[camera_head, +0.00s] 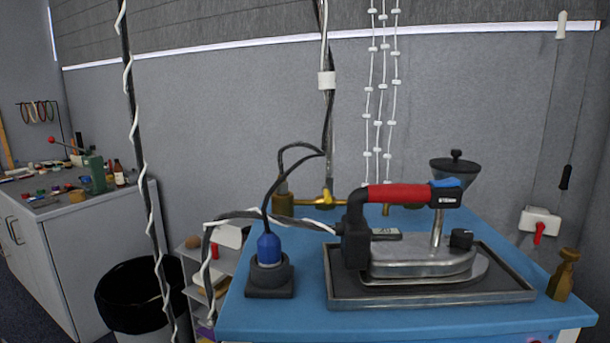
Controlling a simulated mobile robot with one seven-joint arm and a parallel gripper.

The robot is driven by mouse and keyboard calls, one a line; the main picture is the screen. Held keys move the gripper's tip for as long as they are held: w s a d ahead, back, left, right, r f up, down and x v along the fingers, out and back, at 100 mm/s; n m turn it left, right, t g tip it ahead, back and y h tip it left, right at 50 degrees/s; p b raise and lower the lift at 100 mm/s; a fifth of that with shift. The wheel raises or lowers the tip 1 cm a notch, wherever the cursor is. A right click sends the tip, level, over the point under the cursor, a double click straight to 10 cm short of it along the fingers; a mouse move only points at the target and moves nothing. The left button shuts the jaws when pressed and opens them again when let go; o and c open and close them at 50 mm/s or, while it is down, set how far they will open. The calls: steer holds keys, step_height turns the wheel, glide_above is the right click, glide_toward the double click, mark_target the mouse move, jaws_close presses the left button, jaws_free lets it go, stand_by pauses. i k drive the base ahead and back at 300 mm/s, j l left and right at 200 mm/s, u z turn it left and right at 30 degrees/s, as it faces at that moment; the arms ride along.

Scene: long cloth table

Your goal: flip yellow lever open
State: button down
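A brass-yellow pipe fitting (327,198) stands at the back edge of the blue table, left of the iron. A small upright yellow part on it looks like a lever, but it is too small to tell its exact position. A grey vertical pipe comes down to it from above, and a dark hose passes close by. My gripper is not in view.
A steam iron (405,196) with a red handle rests on a dark metal tray (430,298) on the blue table (300,315). A blue plug (269,248) sits in a black socket at left. A brass piece (563,275) stands at right. Hoses hang around the fitting.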

mark_target(326, 193)
steer(key=i+j, duration=0.15)
steer(key=j, duration=0.15)
steer(key=i+j+z, duration=0.1)
steer(key=i+j, duration=0.25)
steer(key=j, duration=0.25)
steer(key=i+j+z, duration=0.1)
steer(key=j, duration=0.2)
steer(key=i, duration=0.05)
